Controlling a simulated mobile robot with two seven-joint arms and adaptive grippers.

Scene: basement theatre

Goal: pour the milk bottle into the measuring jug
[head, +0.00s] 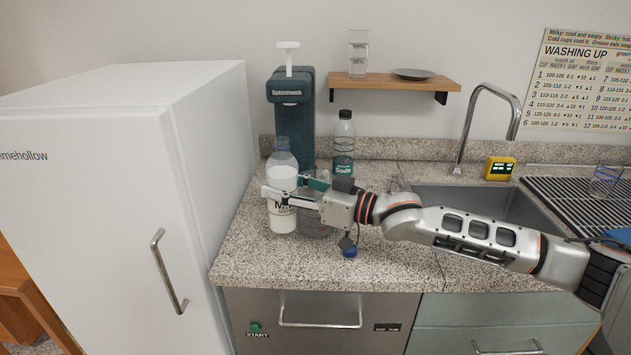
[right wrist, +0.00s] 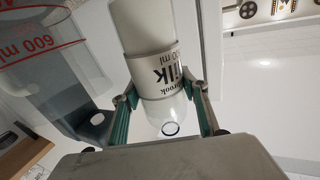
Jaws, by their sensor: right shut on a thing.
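The milk bottle (head: 282,218) is upright at the left of the counter, clear at the top and white with milk below. Its mouth looks open, with a blue ring around the neck. My right gripper (head: 283,196) is shut on the bottle's side; the right wrist view shows the bottle (right wrist: 150,55) between both fingers (right wrist: 162,100). Whether its base touches the counter I cannot tell. The clear measuring jug (head: 316,231) is right beside the bottle, mostly hidden by my gripper. Its red markings show in the right wrist view (right wrist: 45,75). My left gripper is not in view.
A soda bottle (head: 344,150) and a blue-grey dispenser (head: 291,125) stand behind. A small blue cap (head: 350,252) lies in front of the gripper. A white fridge (head: 130,170) is close on the left. The sink (head: 490,208) is at the right.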

